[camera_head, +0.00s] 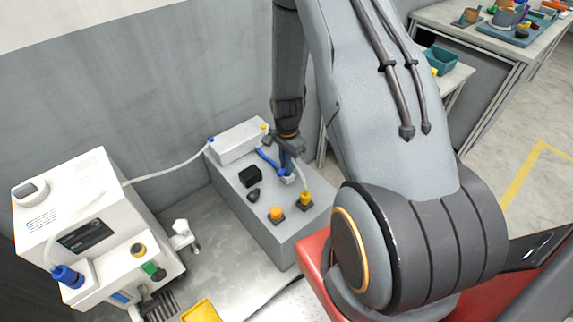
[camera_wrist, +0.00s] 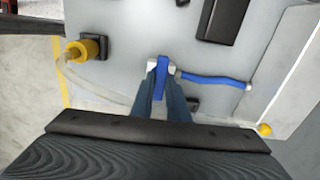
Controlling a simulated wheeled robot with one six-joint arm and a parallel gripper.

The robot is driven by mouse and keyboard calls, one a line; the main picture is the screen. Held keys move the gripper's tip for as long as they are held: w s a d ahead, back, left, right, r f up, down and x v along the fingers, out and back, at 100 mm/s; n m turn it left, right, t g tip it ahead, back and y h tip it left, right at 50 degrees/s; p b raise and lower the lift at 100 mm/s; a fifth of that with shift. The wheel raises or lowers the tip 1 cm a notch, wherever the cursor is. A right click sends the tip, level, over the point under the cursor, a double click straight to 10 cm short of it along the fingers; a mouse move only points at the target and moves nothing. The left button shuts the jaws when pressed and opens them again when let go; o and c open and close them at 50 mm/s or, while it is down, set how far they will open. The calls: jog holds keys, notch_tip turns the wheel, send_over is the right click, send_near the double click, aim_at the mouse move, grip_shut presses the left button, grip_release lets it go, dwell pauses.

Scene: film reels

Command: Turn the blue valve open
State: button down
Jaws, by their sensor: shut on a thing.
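The blue valve handle (camera_wrist: 160,78) stands on the grey box in the wrist view, with a blue hose (camera_wrist: 215,81) running to its right. My gripper (camera_wrist: 160,88) is shut on the blue handle, one finger on each side. In the head view my gripper (camera_head: 289,160) reaches down to the blue valve (camera_head: 287,178) near the back right of the grey box (camera_head: 240,196). The fingers hide part of the handle there, and the valve's base is partly hidden too.
A yellow fitting with a clear hose (camera_head: 304,199) and an orange knob (camera_head: 276,213) stand close by on the box. A black block (camera_head: 250,176) lies left of the valve. A white machine (camera_head: 85,225) stands at the left. A wall rises behind.

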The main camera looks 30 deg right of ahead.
jog(key=n, duration=0.4)
jog(key=shift+b, duration=0.3)
jog(key=n, duration=0.4)
jog(key=shift+n, duration=0.4)
jog(key=n, duration=0.8)
jog(key=shift+n, duration=0.3)
jog(key=c, duration=1.7)
grip_release()
